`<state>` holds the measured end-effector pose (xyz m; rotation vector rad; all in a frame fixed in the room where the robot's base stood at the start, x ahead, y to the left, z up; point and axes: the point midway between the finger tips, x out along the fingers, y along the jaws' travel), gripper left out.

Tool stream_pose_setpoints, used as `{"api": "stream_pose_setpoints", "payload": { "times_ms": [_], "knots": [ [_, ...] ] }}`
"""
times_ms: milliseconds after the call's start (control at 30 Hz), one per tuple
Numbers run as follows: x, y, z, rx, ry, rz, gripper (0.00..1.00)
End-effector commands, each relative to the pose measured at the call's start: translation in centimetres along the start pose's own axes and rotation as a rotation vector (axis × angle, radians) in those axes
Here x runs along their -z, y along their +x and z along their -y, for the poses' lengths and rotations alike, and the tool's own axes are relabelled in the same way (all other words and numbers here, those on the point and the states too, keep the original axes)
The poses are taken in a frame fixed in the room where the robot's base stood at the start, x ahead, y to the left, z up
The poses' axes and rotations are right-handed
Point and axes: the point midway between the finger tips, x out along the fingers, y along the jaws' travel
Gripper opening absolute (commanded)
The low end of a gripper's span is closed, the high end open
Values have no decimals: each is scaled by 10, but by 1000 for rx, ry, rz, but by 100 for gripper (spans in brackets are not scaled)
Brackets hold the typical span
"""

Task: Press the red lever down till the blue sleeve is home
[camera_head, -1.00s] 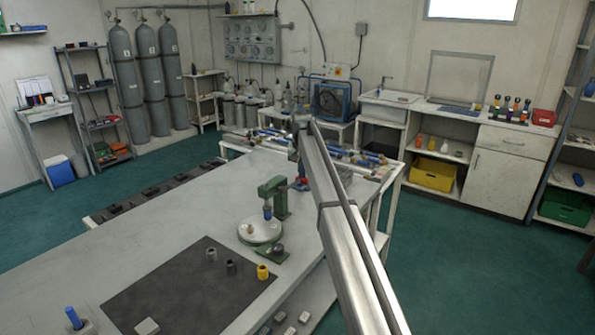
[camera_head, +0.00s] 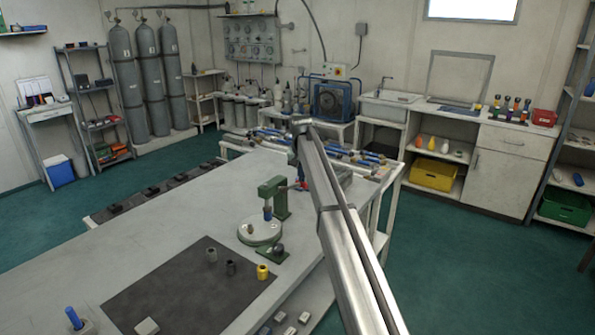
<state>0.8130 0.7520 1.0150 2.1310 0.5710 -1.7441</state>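A green bench press (camera_head: 273,197) stands on the table, with a round pale plate (camera_head: 260,231) at its foot. A blue sleeve (camera_head: 267,213) stands upright under the press head, over the plate. Whether it is fully seated cannot be told at this size. A small part of the red lever (camera_head: 301,185) shows at the right side of the press; the rest is hidden by my arm. My gripper (camera_head: 297,174) is near the lever, mostly behind my own arm link. Its fingers cannot be made out, nor whether they touch the lever.
A dark mat (camera_head: 190,285) in front holds a grey bush, a dark bush (camera_head: 231,267), a yellow bush (camera_head: 262,271) and a pale block. A blue pin (camera_head: 74,318) stands in a block at front left. Hoses and fittings lie behind the press. The table's left middle is clear.

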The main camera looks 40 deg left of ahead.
Motion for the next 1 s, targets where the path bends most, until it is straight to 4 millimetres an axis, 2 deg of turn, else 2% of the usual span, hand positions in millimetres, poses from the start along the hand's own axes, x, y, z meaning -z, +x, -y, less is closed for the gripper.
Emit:
{"api": "stream_pose_setpoints", "payload": {
  "times_ms": [567,1000],
  "knots": [
    [-2,4,1,1,0,2,0],
    [2,-16,1,1,0,-1,0]
  ]
}}
